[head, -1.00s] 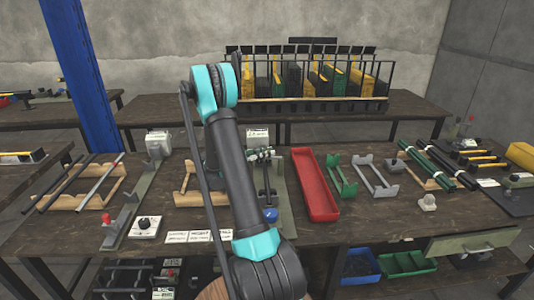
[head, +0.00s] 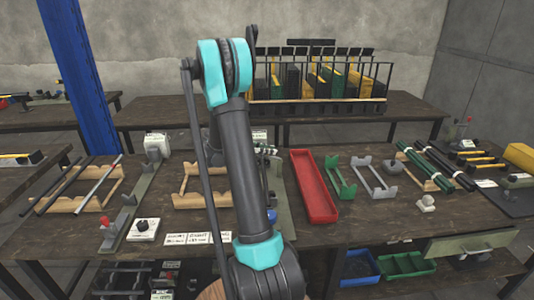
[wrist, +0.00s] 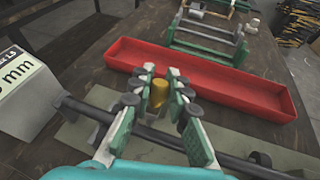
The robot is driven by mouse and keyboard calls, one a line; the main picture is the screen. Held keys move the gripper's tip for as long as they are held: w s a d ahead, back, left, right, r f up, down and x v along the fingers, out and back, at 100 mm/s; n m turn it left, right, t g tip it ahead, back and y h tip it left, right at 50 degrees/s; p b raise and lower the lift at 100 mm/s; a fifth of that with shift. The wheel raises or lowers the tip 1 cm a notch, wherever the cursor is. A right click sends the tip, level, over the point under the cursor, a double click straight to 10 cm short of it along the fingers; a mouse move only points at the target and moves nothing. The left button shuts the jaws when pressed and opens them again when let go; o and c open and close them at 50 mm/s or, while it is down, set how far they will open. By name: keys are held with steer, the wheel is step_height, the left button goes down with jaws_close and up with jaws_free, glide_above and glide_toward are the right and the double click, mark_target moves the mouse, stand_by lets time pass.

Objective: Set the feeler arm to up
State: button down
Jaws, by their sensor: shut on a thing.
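In the wrist view, my gripper (wrist: 158,84) has its green, dark-padded fingers on both sides of a short brass-yellow knob (wrist: 159,95) and is shut on it. The knob looks like part of the feeler arm, but the arm's set position cannot be told. A dark bar (wrist: 86,109) runs across behind the fingers on the pale green-grey base plate (wrist: 85,135). In the head view, my arm hides the gripper and most of this fixture.
A long red tray (head: 313,190) lies just right of the fixture; it also shows beyond the fingers in the wrist view (wrist: 200,72). A white label block (wrist: 22,88) stands close at left. Green (head: 340,180) and grey (head: 373,180) brackets sit farther right.

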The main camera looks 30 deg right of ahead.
steer(key=y, duration=0.1)
steer(key=d+r+y, duration=0.1)
steer(key=shift+s+d+r+t+y, duration=0.1)
steer(key=shift+s+d+t+y, duration=0.1)
steer(key=shift+s+t+y, duration=0.2)
steer(key=y, duration=0.1)
steer(key=d+t+y, duration=0.1)
steer(key=s+m+y, duration=0.1)
steer(key=shift+d+r, duration=0.3)
steer(key=shift+d, duration=0.1)
steer(key=shift+s+d+t+y, duration=0.2)
steer(key=shift+d+t+y, duration=0.45)
steer(key=shift+y, duration=0.55)
steer(key=shift+s+d+f+m+t+y, duration=0.1)
steer(key=shift+s+d+m+t+y, duration=0.2)
steer(key=shift+y, duration=0.35)
steer(key=shift+d+f+m+t+y, duration=0.1)
steer(key=shift+d+t+y, duration=0.3)
steer(key=shift+y, duration=0.25)
steer(key=c, duration=1.4)
jaws_free()
steer(key=v, duration=1.2)
steer(key=shift+w, duration=0.1)
